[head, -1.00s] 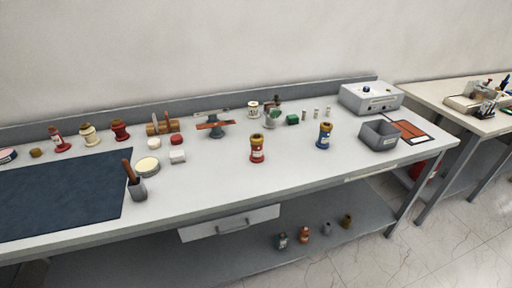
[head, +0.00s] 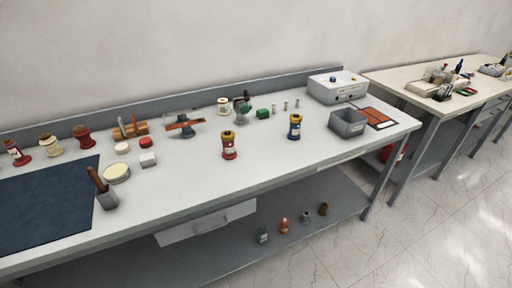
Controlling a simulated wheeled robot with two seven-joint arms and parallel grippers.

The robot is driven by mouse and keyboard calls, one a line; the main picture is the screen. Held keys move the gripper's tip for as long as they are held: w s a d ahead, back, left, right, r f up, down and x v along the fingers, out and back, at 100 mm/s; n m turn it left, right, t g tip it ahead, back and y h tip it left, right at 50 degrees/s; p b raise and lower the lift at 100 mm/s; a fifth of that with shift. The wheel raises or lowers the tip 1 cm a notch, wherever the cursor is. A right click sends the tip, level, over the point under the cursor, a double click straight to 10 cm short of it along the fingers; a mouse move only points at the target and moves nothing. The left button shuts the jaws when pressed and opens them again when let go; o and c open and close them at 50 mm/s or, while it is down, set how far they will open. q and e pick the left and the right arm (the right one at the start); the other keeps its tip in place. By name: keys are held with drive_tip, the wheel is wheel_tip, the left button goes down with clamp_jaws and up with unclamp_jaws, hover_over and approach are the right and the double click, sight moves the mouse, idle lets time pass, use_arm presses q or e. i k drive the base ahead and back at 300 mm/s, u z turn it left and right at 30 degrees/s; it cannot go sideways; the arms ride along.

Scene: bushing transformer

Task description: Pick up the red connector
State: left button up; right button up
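A red connector-like piece (head: 229,146) with a pale label and a yellowish top stands upright on the grey workbench (head: 190,178), near the middle of its front half. A blue piece of the same shape (head: 294,128) stands to its right. Other reddish pieces stand at the back left: a dark red spool-like one (head: 84,138) and a red one with a label (head: 16,153). The frames do not settle which piece the task names. Neither of my grippers is in view.
A grey open bin (head: 347,123) and a grey box with knobs (head: 337,87) stand at the right end. A dark mat (head: 45,205) lies at the left, beside a cup with a brown-handled tool (head: 106,199). A second table (head: 415,84) stands farther right.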

sight(229, 153)
drive_tip(key=z, duration=1.65)
drive_tip(key=i, duration=3.45)
drive_tip(key=u, duration=3.15)
